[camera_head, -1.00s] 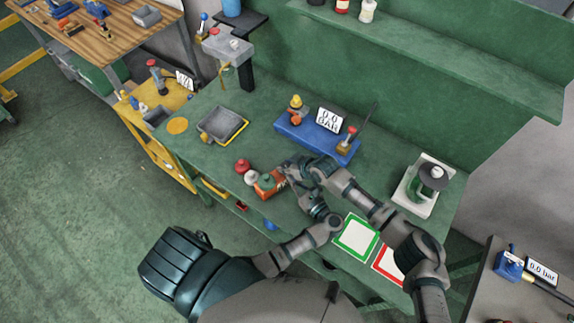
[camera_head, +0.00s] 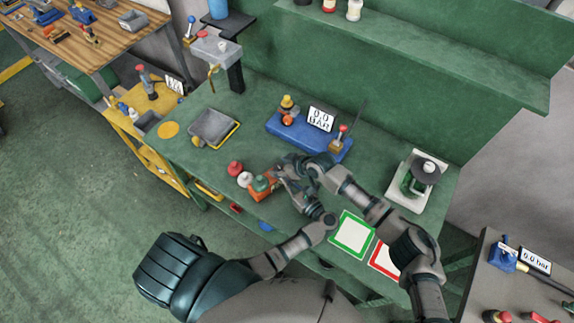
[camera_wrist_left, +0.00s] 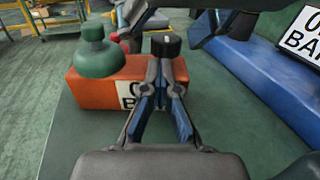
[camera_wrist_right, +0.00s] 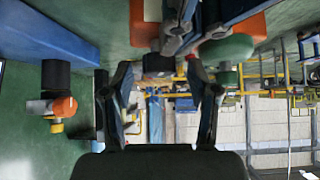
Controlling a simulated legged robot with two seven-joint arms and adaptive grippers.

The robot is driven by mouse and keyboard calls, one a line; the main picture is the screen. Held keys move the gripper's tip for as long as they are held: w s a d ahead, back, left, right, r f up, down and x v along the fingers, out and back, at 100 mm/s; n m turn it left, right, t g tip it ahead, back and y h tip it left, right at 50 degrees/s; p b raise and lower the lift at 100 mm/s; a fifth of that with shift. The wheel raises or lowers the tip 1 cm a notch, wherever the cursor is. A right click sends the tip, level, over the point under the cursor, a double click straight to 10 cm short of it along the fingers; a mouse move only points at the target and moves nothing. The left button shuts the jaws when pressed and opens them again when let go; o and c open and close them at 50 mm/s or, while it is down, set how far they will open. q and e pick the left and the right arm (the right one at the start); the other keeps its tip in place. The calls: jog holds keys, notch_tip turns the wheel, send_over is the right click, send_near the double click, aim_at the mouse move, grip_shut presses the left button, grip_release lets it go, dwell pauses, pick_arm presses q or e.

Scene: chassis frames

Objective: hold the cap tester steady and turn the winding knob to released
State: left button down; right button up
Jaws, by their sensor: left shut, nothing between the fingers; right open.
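The cap tester appears to be the orange block (camera_head: 262,187), with a green mushroom-shaped knob (camera_head: 262,183) on it. The left wrist view shows the block (camera_wrist_left: 95,88), the green knob (camera_wrist_left: 95,55) and a black knob (camera_wrist_left: 165,44) at the block's top right. My left gripper (camera_wrist_left: 165,70) is shut and empty in front of the block, partly hiding its white label; I cannot tell whether it touches. My right gripper (camera_wrist_right: 160,90) is open above and beside the block. The black knob (camera_wrist_right: 158,63) appears beyond its gap. Both hands crowd together in the head view.
Red (camera_head: 235,168) and white (camera_head: 245,179) caps stand left of the block. A blue base with a gauge sign (camera_head: 321,118) lies behind. A grey tray (camera_head: 212,127) is farther left. Green-framed (camera_head: 352,235) and red-framed pads lie right, near the bench's front edge.

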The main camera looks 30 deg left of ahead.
jog(key=v, duration=1.1)
jog(key=shift+d, duration=0.15)
jog(key=shift+r, duration=0.15)
pick_arm(q)
jog(key=c, duration=1.4)
grip_release()
